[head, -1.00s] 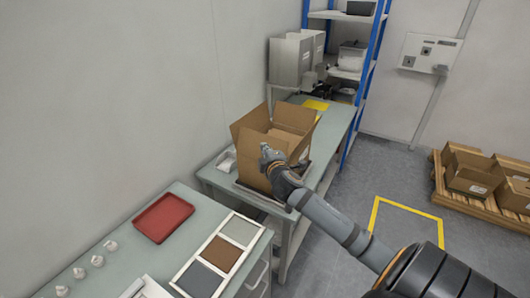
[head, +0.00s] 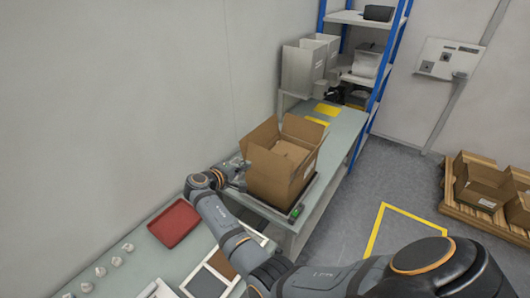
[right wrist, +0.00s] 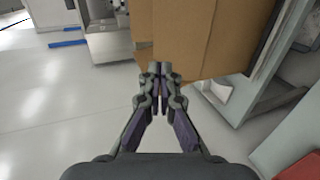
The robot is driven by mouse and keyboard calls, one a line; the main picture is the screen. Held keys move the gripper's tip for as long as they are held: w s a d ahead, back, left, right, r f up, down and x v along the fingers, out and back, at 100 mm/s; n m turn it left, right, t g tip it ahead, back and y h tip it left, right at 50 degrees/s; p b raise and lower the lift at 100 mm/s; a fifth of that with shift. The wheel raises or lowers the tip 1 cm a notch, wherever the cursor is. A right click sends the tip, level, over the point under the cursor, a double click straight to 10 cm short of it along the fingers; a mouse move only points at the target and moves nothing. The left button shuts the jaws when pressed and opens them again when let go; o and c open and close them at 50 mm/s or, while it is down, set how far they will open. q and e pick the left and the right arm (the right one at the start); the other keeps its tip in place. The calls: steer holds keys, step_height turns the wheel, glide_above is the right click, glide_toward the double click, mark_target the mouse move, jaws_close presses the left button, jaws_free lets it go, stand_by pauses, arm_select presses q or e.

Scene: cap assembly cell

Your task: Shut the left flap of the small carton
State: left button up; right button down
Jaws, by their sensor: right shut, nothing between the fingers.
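The small brown carton (head: 282,182) stands on the far table in the head view, open at the top. Its left flap (head: 262,132) and a back flap (head: 302,128) stick up, and brown cardboard shows inside. My right gripper (head: 238,170) is at the carton's left side, below the flap's top edge, shut and empty. In the right wrist view the shut fingertips (right wrist: 160,70) point at a cardboard face of the carton (right wrist: 205,40). I cannot tell whether they touch it. My left gripper is not in view.
A dark plate with a green light (head: 296,212) lies under the carton. A red tray (head: 174,223) and several small white parts are on the near table. Grey bins (head: 302,68) stand behind. A pallet with cartons (head: 484,190) is on the floor at right.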

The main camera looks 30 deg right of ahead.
mark_target(270, 154)
steer(key=b+x, duration=0.3)
steer(key=x, duration=0.3)
steer(key=b+x, duration=0.4)
steer(key=x, duration=0.3)
steer(key=shift+w+d+f, duration=0.15)
steer(key=shift+d+f, duration=0.05)
steer(key=shift+f, duration=0.15)
steer(key=shift+w+d+f, duration=0.1)
steer(key=shift+w+d, duration=0.1)
steer(key=shift+d, duration=0.15)
steer(key=shift+d, duration=0.15)
